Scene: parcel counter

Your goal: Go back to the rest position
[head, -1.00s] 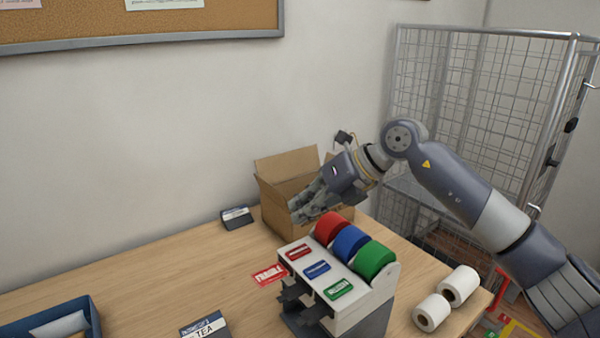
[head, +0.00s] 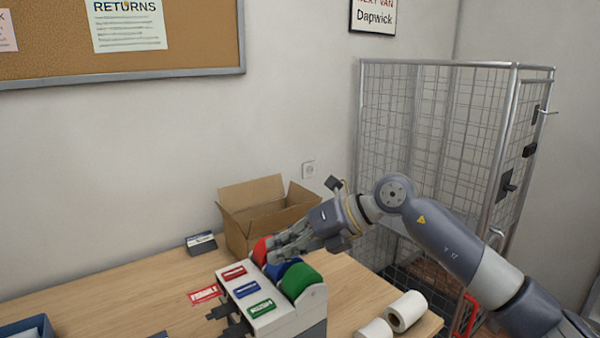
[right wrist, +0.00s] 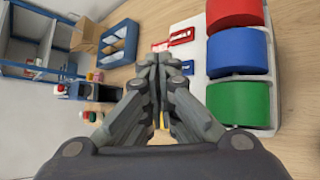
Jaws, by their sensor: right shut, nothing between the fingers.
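My right gripper (head: 274,256) is shut and empty in the head view. It is in front of the open cardboard box (head: 265,215) and appears above the label dispenser (head: 290,328), partly covering its red and blue rolls. In the right wrist view the shut fingers (right wrist: 160,62) point away from the camera, with the dispenser's red, blue and green rolls (right wrist: 238,103) to their right. My left gripper does not show in either view.
A wire roll cage (head: 440,140) stands behind my right arm. White paper rolls (head: 406,311) lie at the counter's right end. A blue tray (head: 28,328) is at the lower left; it also shows in the wrist view (right wrist: 118,45). The counter between is mostly clear.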

